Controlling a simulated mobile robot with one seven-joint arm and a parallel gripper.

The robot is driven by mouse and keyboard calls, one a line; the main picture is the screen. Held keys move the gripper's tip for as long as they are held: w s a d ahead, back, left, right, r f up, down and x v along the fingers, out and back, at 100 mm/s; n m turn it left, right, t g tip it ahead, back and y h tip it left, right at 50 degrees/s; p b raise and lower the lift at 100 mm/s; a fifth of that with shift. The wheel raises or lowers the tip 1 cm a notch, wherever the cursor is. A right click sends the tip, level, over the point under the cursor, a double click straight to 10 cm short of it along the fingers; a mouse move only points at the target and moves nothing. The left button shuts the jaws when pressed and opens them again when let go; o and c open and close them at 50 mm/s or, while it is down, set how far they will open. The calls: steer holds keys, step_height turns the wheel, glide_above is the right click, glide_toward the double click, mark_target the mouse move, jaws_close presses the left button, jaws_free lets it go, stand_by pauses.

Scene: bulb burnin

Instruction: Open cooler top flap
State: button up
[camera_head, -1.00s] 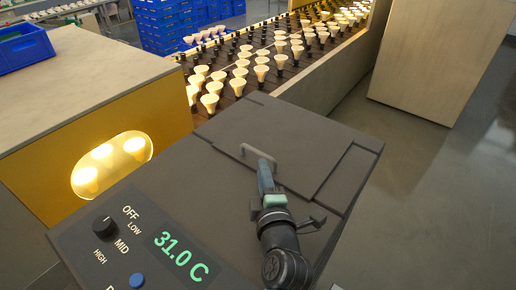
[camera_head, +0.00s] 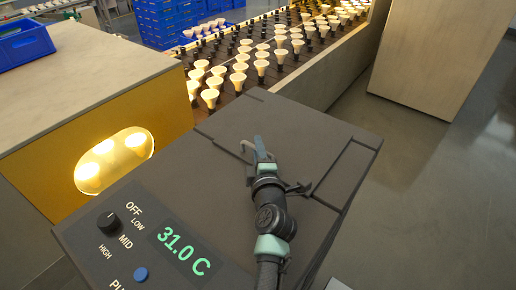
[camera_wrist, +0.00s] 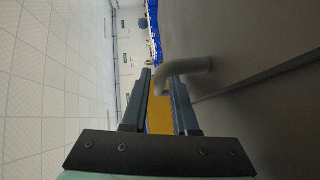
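The cooler's dark grey top flap (camera_head: 285,128) lies flat in the top of the cooler (camera_head: 180,190) in the head view. A light grey bar handle (camera_head: 248,145) stands on the flap, partly hidden by my gripper (camera_head: 263,150). In the wrist view, the bent handle (camera_wrist: 185,69) reaches from the dark surface at right to the fingertips of my gripper (camera_wrist: 160,82). The two fingers are apart, with a gap between them. The handle's end shows between or just past the tips; firm contact is not clear.
The cooler's front panel has a knob (camera_head: 108,222), a blue button (camera_head: 140,274) and a display (camera_head: 183,250) reading 31.0 C. A wooden-topped yellow box (camera_head: 90,100) with glowing bulbs stands at left. A rack of bulbs (camera_head: 250,80) lies behind. Open floor (camera_head: 430,200) is at right.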

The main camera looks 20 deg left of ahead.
jaws_close()
stand_by(1.3)
